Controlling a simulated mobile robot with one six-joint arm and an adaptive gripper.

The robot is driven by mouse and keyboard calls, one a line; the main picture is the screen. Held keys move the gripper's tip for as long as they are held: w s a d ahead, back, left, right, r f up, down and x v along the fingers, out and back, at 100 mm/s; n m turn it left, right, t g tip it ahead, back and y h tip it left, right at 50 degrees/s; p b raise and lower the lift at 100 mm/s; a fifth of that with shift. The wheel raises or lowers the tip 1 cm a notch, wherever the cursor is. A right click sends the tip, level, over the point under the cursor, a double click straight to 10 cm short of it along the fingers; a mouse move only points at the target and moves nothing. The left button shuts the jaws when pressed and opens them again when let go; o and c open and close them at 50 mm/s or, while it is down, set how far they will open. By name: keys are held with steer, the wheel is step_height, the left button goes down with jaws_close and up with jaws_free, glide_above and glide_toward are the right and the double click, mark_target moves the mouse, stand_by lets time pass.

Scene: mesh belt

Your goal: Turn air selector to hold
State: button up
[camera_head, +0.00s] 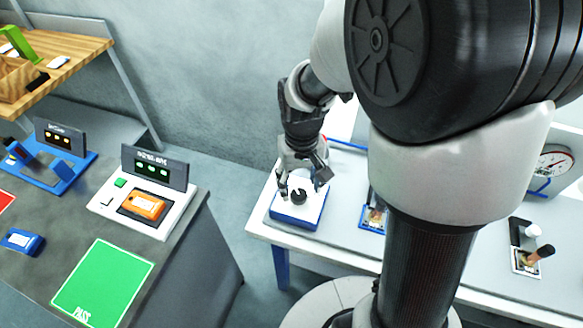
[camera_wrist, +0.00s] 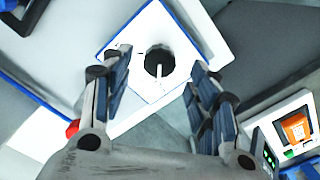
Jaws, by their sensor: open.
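The air selector appears to be a black round knob (camera_head: 299,197) on a white-topped box with blue sides (camera_head: 297,222), on the bench at the centre. In the wrist view, the knob (camera_wrist: 158,58) shows a white pointer line running toward the lower edge of the picture. No position labels are readable. My gripper (camera_head: 303,184) is over the box, pointing down, with its fingers apart. In the wrist view, the open fingers (camera_wrist: 158,64) stand either side of the knob, with visible gaps; their exact height above it is hard to tell.
A white bench (camera_head: 335,240) carries a blue-framed item (camera_head: 372,217) right of the box, partly behind my arm, and a pressure gauge (camera_head: 553,163) farther right. On the left, a dark table holds a tester with an orange device (camera_head: 145,206) and a green PASS mat (camera_head: 103,284).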

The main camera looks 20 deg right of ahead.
mark_target(299, 195)
steer(key=shift+f+b, duration=0.5)
steer(key=shift+f, duration=1.65)
steer(key=shift+c, duration=0.2)
steer(key=c, duration=1)
steer(key=shift+c, duration=0.2)
steer(key=shift+m, duration=0.4)
steer(key=m+p, duration=0.1)
steer(key=m, duration=0.2)
steer(key=shift+a+r+m, duration=0.1)
steer(key=shift+m, duration=0.2)
steer(key=shift+w+m+p, duration=0.1)
steer(key=shift+m+p, duration=0.5)
steer(key=shift+m, duration=1.6)
